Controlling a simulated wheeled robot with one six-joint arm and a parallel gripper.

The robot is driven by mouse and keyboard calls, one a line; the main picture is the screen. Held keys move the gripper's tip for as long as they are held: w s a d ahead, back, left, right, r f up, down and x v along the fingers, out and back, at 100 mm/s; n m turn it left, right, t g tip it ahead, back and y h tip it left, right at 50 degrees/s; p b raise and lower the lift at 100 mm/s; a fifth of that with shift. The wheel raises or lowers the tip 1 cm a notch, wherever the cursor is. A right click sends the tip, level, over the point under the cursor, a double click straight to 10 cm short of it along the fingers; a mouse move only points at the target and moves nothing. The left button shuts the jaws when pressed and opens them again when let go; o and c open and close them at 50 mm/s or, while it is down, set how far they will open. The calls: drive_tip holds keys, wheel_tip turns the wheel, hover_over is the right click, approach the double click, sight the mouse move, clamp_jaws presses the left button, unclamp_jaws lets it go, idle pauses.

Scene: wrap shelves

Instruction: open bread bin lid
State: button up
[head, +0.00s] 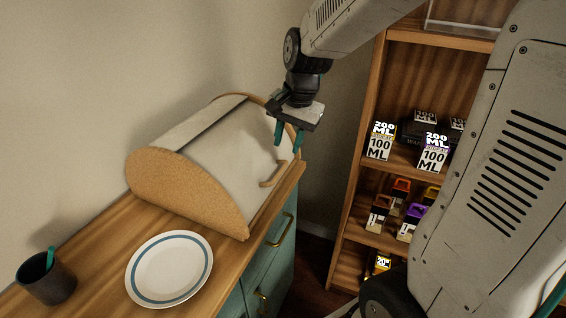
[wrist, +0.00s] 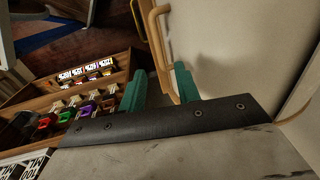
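The bread bin (head: 215,160) stands on the wooden counter, with cork-like side panels and a pale curved lid (head: 240,150). The lid appears closed. Its wooden handle (head: 276,176) is low on the front, and in the wrist view a wooden handle (wrist: 158,50) runs just beyond the fingertips. My gripper (head: 289,138) is in front of the lid, above the handle. Its two green fingers (wrist: 160,82) are apart with nothing seen between them. In the wrist view the right finger is close to the handle; I cannot tell whether they touch.
A white plate (head: 169,269) with a blue ring and a dark cup (head: 46,279) holding something green stand on the counter (head: 100,228). A wooden shelf (head: 366,130) with several labelled boxes stands to the right. Teal drawers (head: 270,256) are below the counter.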

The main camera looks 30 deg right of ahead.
sight(282, 169)
drive_tip(key=f, duration=0.5)
drive_tip(key=w+f, duration=0.1)
drive_tip(key=f, duration=0.1)
drive_tip(key=shift+a+f, duration=0.15)
drive_tip(key=shift+a, duration=0.25)
clamp_jaws()
